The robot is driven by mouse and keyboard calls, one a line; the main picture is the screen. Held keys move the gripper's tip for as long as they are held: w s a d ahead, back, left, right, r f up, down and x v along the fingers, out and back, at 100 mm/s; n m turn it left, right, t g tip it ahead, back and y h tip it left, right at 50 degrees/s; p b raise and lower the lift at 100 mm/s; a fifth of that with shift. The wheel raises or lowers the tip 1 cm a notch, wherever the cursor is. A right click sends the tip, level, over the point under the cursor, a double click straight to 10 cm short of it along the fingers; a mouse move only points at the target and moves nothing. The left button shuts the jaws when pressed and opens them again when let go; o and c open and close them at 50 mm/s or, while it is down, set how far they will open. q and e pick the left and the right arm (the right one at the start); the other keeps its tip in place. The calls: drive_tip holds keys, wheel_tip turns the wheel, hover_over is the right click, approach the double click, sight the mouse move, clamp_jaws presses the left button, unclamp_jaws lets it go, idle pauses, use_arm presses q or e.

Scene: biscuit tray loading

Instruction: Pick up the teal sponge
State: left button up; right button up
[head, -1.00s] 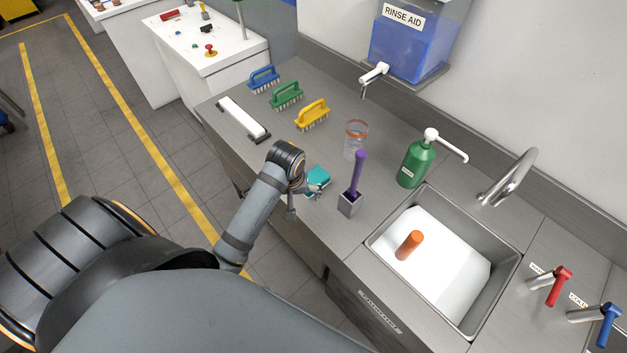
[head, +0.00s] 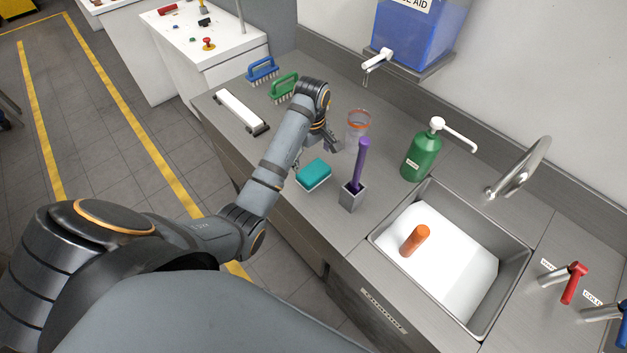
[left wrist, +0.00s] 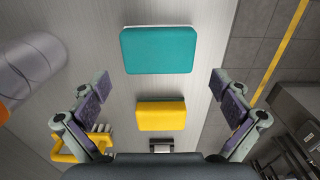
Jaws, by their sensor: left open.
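The teal sponge (head: 313,173) lies flat on the grey counter, left of the purple-handled brush in its holder. It also shows whole in the left wrist view (left wrist: 158,50), ahead of the fingertips and centred between them. My left gripper (head: 333,139) is open and empty above the counter, behind the sponge in the head view and apart from it. In the left wrist view its two fingers (left wrist: 160,92) stand wide on either side. A yellow block like a second sponge (left wrist: 160,118) lies between them, hidden behind my arm in the head view. My right gripper is out of view.
The purple-handled brush (head: 360,165) stands close right of the sponge. A clear cup with an orange rim (head: 358,124) is by the gripper. The yellow brush (left wrist: 68,150) is near one finger. A green bottle (head: 421,155) and the sink (head: 375,241) are farther right.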

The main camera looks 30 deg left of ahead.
sight(314, 170)
use_arm(q)
drive_tip(key=shift+w+f, duration=0.1)
drive_tip(key=shift+f, duration=0.55)
drive_tip(key=shift+r, duration=0.1)
drive_tip(key=shift+f, duration=0.3)
drive_tip(key=f+b, duration=0.4)
drive_tip(key=b, duration=0.1)
drive_tip(key=shift+d+f, duration=0.25)
drive_tip(key=shift+f, duration=0.1)
drive_tip(key=shift+r, duration=0.1)
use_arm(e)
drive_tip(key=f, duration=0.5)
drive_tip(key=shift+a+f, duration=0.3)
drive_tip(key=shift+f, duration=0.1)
use_arm(q)
drive_tip(key=shift+r, duration=0.1)
drive_tip(key=c, duration=0.6)
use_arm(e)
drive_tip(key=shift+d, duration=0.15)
use_arm(q)
drive_tip(key=shift+o, duration=0.2)
